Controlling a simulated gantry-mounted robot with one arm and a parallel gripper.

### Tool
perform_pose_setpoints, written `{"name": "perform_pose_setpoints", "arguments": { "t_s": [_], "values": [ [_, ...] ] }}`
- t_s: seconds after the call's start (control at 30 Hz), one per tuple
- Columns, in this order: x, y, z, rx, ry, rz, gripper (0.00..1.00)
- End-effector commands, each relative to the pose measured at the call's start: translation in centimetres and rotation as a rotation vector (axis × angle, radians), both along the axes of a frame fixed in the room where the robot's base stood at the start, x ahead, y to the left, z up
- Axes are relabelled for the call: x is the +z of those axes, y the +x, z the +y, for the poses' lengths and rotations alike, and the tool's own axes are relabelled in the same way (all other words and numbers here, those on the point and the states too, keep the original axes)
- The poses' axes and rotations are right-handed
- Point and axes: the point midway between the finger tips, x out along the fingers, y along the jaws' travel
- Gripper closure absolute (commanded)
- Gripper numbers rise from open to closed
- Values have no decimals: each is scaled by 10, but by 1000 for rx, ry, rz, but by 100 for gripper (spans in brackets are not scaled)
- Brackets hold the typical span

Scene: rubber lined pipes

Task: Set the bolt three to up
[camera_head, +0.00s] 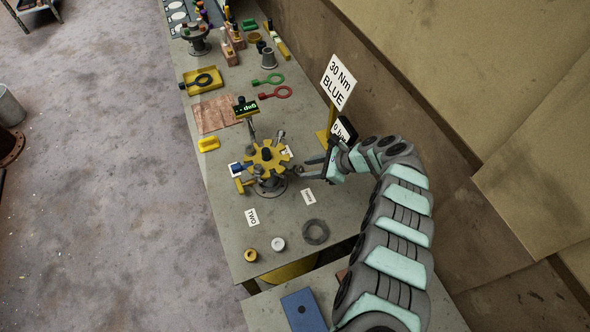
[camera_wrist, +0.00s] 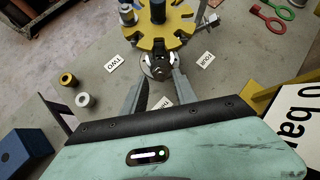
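A yellow slotted disc (camera_head: 267,156) sits on a round metal flange stand (camera_head: 271,187) on the workbench, with bolts around its rim. A grey bolt (camera_head: 298,170) on the disc's right side faces my gripper; the wrist view shows a grey metal part (camera_wrist: 157,62) there. A partly hidden label (camera_wrist: 163,102) lies under the gripper; it looks like the THREE label (camera_head: 308,197), though its text is hard to read. My gripper (camera_head: 311,168) is open, its fingers on either side of the grey part. Contact cannot be told.
Cards TWO (camera_head: 252,217) and FOUR (camera_wrist: 206,60) lie near the stand. A "30 Nm BLUE" sign (camera_head: 339,82) stands behind the gripper. A grey ring (camera_head: 316,232), white cap (camera_head: 278,244) and yellow cap (camera_head: 250,255) lie in front. Green (camera_head: 269,79) and red (camera_head: 276,92) ring tools lie farther back.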

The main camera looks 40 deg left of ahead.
Motion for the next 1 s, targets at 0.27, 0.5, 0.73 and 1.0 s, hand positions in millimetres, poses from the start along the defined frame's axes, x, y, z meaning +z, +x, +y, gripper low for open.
{"name": "perform_pose_setpoints", "arguments": {
  "t_s": [0.27, 0.5, 0.73, 1.0],
  "values": [
    [-39, -14, 36, 3, 1, -3, 66],
    [-54, -18, 51, 1, -1, -4, 66],
    [-57, -20, 55, 1, -1, -4, 66],
    [-57, -20, 54, 0, 0, -4, 75]
  ]
}}
